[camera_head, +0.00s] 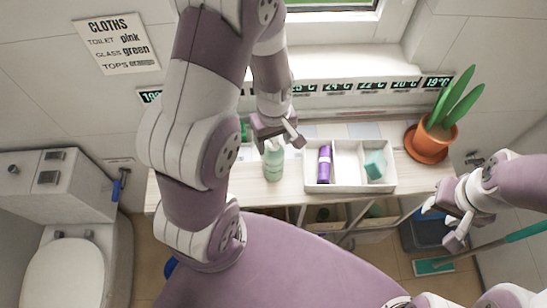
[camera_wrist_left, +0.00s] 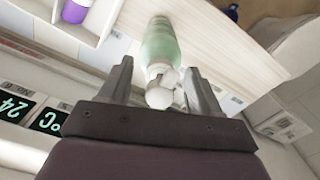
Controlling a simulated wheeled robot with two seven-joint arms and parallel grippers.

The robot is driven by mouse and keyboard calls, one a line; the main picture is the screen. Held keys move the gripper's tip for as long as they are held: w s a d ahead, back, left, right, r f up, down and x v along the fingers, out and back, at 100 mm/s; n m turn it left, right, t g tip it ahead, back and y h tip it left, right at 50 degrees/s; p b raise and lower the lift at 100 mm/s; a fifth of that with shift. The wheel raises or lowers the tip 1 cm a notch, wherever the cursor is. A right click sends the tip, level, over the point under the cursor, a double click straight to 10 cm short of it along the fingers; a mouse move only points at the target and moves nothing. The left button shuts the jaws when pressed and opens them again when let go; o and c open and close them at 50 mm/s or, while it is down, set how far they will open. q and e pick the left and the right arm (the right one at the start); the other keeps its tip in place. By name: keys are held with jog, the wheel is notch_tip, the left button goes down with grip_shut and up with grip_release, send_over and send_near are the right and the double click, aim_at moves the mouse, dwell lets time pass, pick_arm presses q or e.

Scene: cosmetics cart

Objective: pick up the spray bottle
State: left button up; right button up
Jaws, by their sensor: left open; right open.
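The spray bottle (camera_head: 274,160) is pale green and stands upright on the wooden cart top (camera_head: 244,187), left of the white tray. My left gripper (camera_head: 284,139) is right above it, open, its fingers around the bottle's top end. In the left wrist view the bottle (camera_wrist_left: 160,45) shows its green body, with its white head (camera_wrist_left: 163,88) between the two open fingers (camera_wrist_left: 157,85). I cannot tell whether a finger touches it. My right gripper (camera_head: 447,213) is open and empty at the right, off the cart's front edge.
The white divided tray (camera_head: 350,187) holds a purple can (camera_head: 324,165) and a teal sponge-like item (camera_head: 375,165). A potted plant (camera_head: 430,140) stands at the right end. Temperature displays (camera_head: 370,86) line the wall behind. A toilet (camera_head: 62,270) is at the left.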

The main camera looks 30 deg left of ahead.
pick_arm(q)
grip_shut()
jog(key=shift+r, duration=0.1)
